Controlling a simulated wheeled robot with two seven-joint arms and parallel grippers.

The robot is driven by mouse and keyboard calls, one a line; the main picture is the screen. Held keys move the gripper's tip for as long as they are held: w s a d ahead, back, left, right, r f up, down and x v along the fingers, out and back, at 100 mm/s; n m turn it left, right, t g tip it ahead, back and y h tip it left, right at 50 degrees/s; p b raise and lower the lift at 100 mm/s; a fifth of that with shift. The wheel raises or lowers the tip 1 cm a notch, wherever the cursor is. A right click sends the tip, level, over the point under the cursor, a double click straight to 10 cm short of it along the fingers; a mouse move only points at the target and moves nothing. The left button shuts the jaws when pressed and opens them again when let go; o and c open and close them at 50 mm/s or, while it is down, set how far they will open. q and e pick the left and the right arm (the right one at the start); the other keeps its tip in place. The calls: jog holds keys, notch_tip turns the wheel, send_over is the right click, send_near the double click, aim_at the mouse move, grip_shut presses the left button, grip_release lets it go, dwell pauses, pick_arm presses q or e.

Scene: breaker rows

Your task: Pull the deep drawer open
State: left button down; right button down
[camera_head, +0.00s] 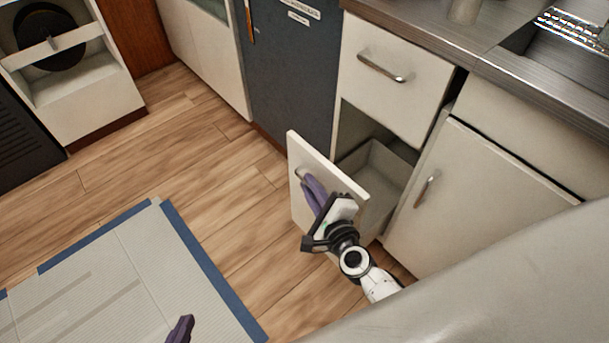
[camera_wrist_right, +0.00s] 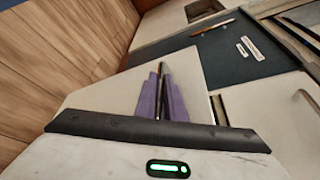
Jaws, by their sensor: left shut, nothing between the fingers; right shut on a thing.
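The deep drawer (camera_head: 376,197) is the lower one in the cabinet, and it stands pulled out, with its grey inside showing. Its cream front (camera_head: 335,172) is clear of the cabinet. My right gripper (camera_head: 308,180) is shut on the drawer's metal handle (camera_head: 300,174), near the top left of the front. In the right wrist view its purple fingers (camera_wrist_right: 161,95) lie close together against the cream front (camera_wrist_right: 100,98); the handle is mostly hidden there. My left gripper (camera_head: 182,328) shows only as purple fingertips at the bottom edge, shut and empty over the mat.
A closed upper drawer (camera_head: 392,75) with a bar handle sits above. A closed cupboard door (camera_head: 478,205) is to the right. A dark panel (camera_head: 292,85) stands left of the drawers. Wood floor (camera_head: 215,165) and a grey mat with blue edges (camera_head: 120,275) lie clear in front.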

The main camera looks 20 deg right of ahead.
jog(key=shift+s+a, duration=0.15)
jog(key=shift+a, duration=0.2)
jog(key=c, duration=2.1)
grip_release()
jog(key=p+v, duration=0.1)
jog(key=v, duration=0.9)
jog(key=shift+s+a, duration=0.1)
jog(key=shift+s, duration=0.05)
